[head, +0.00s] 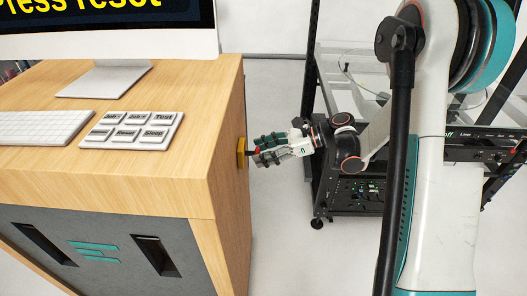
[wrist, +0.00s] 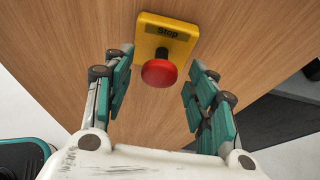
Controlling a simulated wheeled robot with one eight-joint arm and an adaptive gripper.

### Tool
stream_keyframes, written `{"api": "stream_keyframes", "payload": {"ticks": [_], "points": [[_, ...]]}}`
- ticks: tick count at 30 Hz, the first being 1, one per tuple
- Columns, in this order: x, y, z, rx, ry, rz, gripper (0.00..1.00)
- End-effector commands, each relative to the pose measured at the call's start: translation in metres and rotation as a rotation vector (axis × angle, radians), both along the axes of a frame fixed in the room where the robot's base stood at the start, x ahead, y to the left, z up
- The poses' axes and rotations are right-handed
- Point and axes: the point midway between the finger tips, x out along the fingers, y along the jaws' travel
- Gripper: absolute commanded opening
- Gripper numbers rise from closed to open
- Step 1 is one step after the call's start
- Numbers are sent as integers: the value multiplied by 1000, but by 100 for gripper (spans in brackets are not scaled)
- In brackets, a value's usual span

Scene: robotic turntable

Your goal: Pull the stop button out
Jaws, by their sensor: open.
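The stop button is a red round knob (wrist: 159,73) on a short dark stem, set on a yellow plate (wrist: 167,34) marked "Stop". My gripper (head: 268,150) points left at the button from close by. In the wrist view my gripper (wrist: 160,88) is open, with one finger on each side of the red knob and gaps between the fingers and the knob.
The wooden desk (head: 225,195) carries a monitor (head: 110,45) reading "Press reset", a keyboard (head: 45,127) and a pad of labelled keys (head: 132,130), including Reset and Test. A black-framed rack (head: 350,195) stands behind my arm. Floor is clear between desk and rack.

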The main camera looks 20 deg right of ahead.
Motion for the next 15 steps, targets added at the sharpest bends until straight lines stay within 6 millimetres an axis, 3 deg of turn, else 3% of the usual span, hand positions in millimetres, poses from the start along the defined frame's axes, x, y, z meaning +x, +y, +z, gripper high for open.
{"api": "stream_keyframes", "payload": {"ticks": [7, 15], "points": [[-3, -11, 5, 0, 0, -2, 52], [-18, -59, 25, 0, 0, -4, 52]]}}
